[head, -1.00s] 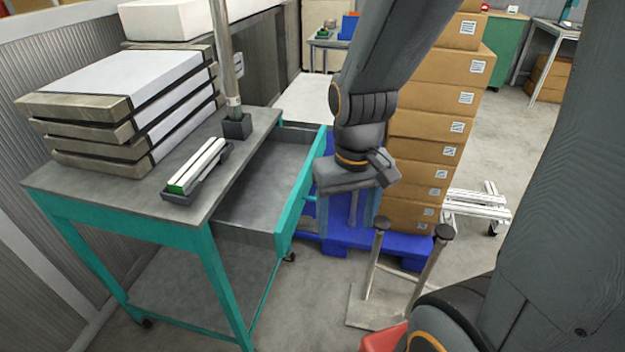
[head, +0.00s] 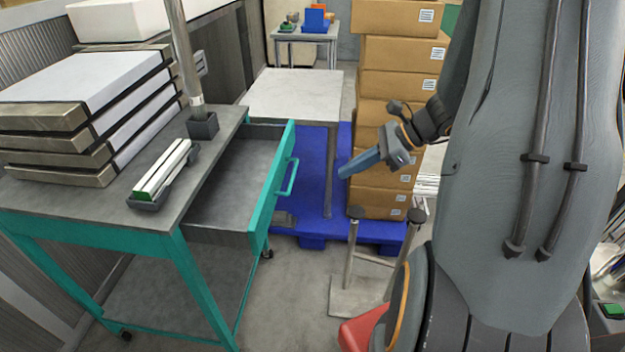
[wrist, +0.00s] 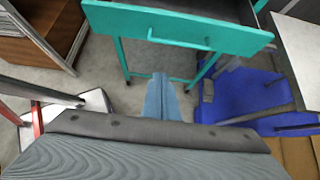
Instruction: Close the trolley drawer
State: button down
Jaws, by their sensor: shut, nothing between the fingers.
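The teal-framed trolley (head: 60,226) stands at the left with a grey top. Its drawer (head: 275,190) is pulled out to the right and looks empty, with a teal front and a bar handle (head: 288,177). My gripper (head: 350,172) is shut and empty, to the right of the drawer front and apart from it, its blue fingers pointing toward it. In the wrist view my gripper's fingers (wrist: 160,84) point toward the trolley, with the drawer front (wrist: 170,24) and its handle (wrist: 180,40) ahead of them.
Stacked boxes (head: 395,85) stand on a blue pallet (head: 318,235) behind my gripper. A pale table (head: 295,97) is beyond the drawer. A metal stand with two posts (head: 350,245) is on the floor below my gripper. Slabs (head: 75,100) and a small tray (head: 160,180) lie on the trolley top.

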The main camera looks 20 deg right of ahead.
jog(key=w+a+f+p, duration=0.2)
jog(key=w+a+f, duration=0.3)
jog(key=a, duration=0.5)
jog(key=shift+w+f, duration=0.35)
